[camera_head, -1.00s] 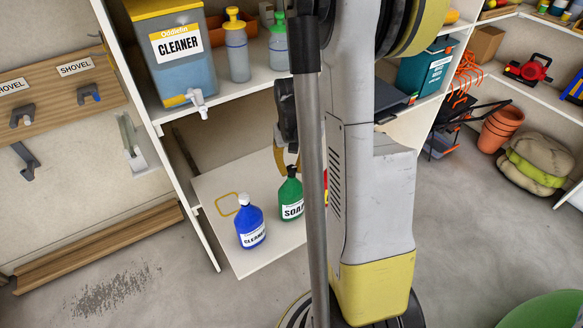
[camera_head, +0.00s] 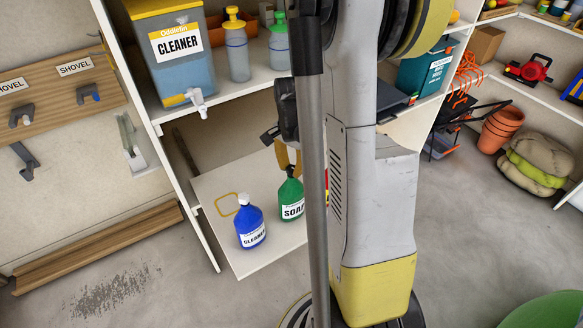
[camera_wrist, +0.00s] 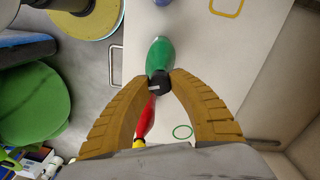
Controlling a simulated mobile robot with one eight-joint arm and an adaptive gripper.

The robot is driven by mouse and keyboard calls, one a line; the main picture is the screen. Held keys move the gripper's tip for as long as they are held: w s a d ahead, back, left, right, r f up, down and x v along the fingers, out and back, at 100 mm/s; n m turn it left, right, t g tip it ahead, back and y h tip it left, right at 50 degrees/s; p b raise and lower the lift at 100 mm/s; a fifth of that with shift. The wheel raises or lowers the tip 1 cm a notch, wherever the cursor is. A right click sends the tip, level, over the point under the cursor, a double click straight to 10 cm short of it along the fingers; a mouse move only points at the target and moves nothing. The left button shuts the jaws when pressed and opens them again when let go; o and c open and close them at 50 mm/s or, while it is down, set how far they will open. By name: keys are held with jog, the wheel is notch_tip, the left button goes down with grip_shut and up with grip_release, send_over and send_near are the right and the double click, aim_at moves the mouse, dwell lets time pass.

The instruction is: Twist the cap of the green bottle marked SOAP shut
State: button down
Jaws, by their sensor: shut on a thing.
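The green bottle marked SOAP (camera_head: 291,199) stands upright on the low white board, and its green body also shows in the wrist view (camera_wrist: 159,56). Its black cap (camera_wrist: 159,82) sits between my fingertips. My gripper (camera_head: 288,165) comes down from above, and in the wrist view its two yellow fingers (camera_wrist: 159,78) are closed on the cap from both sides. A blue bottle marked CLEANER (camera_head: 250,226) stands to the left of the green one. How tightly the cap sits on the bottle cannot be seen.
The white board (camera_head: 232,255) has a yellow outline (camera_head: 228,204) behind the blue bottle. A red object (camera_wrist: 146,120) lies close to the green bottle in the wrist view.

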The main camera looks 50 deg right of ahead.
aim_at(291, 168)
jog(key=m, duration=0.5)
jog(key=shift+m, duration=0.3)
jog(key=m, duration=0.4)
jog(key=shift+m, duration=0.4)
jog(key=c, duration=1.1)
grip_release()
jog(key=shift+r, duration=0.1)
notch_tip(291, 168, up, 12)
